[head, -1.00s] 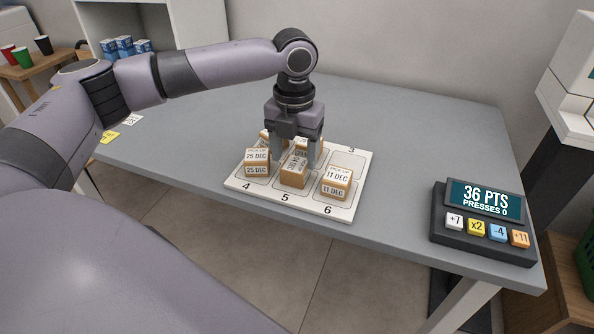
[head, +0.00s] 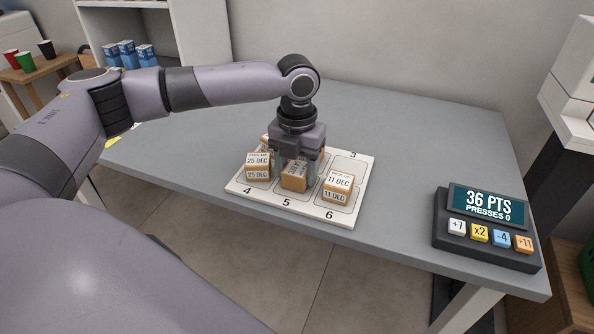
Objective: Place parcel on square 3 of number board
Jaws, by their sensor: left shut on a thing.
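The white number board (head: 329,216) lies on the grey counter, with 3, 4, 5 and 6 readable on its edges. Square 3 (head: 347,166) at the back right is bare. A brown parcel (head: 294,181) with a turned label stands at square 5. My left gripper (head: 294,176) points down and is shut on this parcel, one finger on each side. A 25 DEC parcel (head: 258,168) stands on square 4 and an 11 DEC parcel (head: 338,188) on square 6. Parcels behind the gripper are mostly hidden. My right gripper is out of view.
A points console (head: 486,228) with several coloured buttons, reading 36 PTS, sits at the counter's right front. The counter (head: 420,150) is clear between board and console and behind the board. The neighbouring parcels stand close to my left gripper's fingers.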

